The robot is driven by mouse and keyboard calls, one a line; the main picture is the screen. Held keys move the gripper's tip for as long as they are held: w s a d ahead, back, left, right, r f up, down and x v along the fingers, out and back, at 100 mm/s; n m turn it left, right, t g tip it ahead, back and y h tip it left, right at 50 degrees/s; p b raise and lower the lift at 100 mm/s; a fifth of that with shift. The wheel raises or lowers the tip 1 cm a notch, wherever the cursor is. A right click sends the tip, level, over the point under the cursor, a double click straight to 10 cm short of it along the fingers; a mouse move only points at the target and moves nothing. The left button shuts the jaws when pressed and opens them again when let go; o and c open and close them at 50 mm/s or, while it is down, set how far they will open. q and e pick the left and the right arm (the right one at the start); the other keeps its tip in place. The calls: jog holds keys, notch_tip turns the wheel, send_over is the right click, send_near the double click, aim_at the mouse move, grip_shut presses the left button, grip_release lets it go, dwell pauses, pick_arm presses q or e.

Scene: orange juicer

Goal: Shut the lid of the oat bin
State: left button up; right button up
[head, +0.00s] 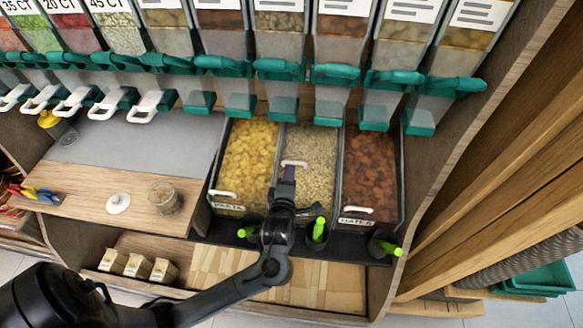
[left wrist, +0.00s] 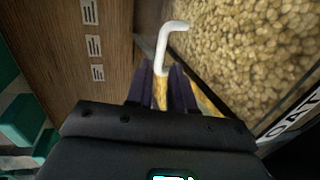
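The oat bin (head: 312,150) is the middle of three bins in the head view, filled with pale oats. In the left wrist view, its oats (left wrist: 235,50) and part of its label (left wrist: 290,120) show at the right. Its white lid handle (head: 295,163) stands farther back than the neighbouring bins' handles, so the clear lid appears raised; the lid panel is hard to make out. My left gripper (head: 288,174) is just in front of this handle. In the left wrist view, its purple fingers (left wrist: 162,75) are apart, with the handle (left wrist: 166,45) at their tips; contact is unclear. My right gripper is out of view.
The pasta bin (head: 247,155) is left and the date bin (head: 371,165) right, both with handles low at the front. Green-handled scoops (head: 318,230) stand in holders along the front. Dispensers (head: 337,75) hang behind. A wooden side panel (head: 440,150) bounds the right.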

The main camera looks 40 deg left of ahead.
pick_arm(q)
jog(key=shift+b+x, duration=0.55)
jog(key=shift+x, duration=1.85)
grip_shut()
